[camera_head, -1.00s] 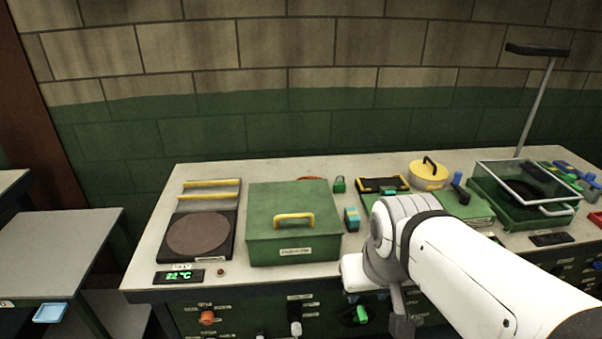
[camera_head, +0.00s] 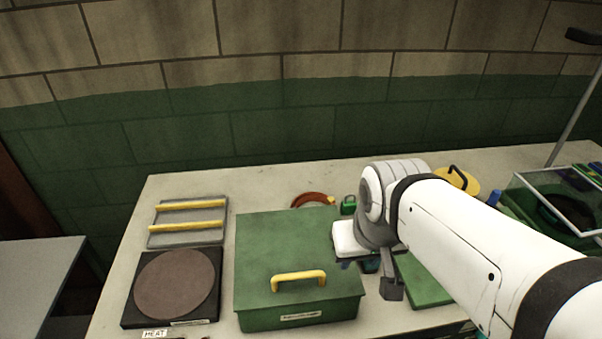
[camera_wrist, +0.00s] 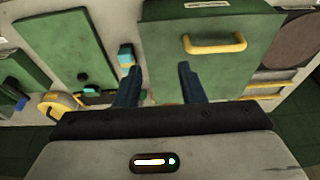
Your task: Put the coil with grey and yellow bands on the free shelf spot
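A red-brown coil (camera_head: 313,199) lies on the bench behind the green box, partly hidden by it. A small yellowish patch shows at its right end; I cannot make out grey bands. No free shelf spot is recognisable in these views. My gripper (camera_wrist: 159,75) is open in the wrist view, with two dark blue fingers apart and nothing visibly held. In the head view my arm hides most of the gripper.
The green box (camera_head: 290,250) with a yellow handle stands mid-bench. Left of it are a round heating plate (camera_head: 175,284) and a grey rack with yellow bars (camera_head: 188,221). A yellow lidded pot (camera_head: 461,181) and a clear-topped green case (camera_head: 540,205) are at the right.

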